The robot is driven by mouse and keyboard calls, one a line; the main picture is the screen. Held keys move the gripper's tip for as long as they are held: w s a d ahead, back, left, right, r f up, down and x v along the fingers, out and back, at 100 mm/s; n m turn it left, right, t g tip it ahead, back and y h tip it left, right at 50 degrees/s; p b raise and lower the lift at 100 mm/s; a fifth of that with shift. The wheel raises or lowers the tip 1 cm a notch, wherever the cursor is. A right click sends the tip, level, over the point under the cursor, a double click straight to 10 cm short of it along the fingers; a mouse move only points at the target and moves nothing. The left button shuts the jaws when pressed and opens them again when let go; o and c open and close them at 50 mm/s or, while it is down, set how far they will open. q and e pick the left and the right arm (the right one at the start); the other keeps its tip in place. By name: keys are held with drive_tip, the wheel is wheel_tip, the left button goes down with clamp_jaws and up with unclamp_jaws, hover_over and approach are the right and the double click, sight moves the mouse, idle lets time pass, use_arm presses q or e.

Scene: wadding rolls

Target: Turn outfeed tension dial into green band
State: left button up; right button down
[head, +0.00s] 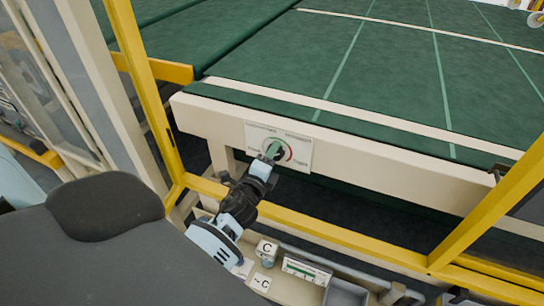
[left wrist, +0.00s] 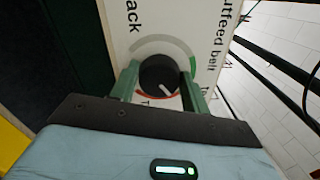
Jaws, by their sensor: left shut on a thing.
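The outfeed tension dial is a black round knob (left wrist: 159,75) with a white pointer line, on a white labelled plate (head: 303,151). In the left wrist view the plate carries a green arc (left wrist: 193,66) at the right and a red arc (left wrist: 146,96) below the knob. The pointer line slants down to the right, towards the right part of the red arc, away from the green. My left gripper (head: 272,152) is shut on the knob, with one green finger on each side. In the head view the gripper hides much of the dial. My right gripper is not in view.
The plate sits on the cream front beam (head: 390,155) of a green conveyor belt (head: 390,60). Yellow guard posts (head: 145,85) and a low yellow rail (head: 340,236) frame the opening my arm reaches through.

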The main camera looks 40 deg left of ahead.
use_arm(q)
drive_tip(key=shift+f+n, duration=0.15)
drive_tip(key=shift+n, duration=4.05)
drive_tip(key=o, duration=1)
drive_tip(key=v, duration=0.8)
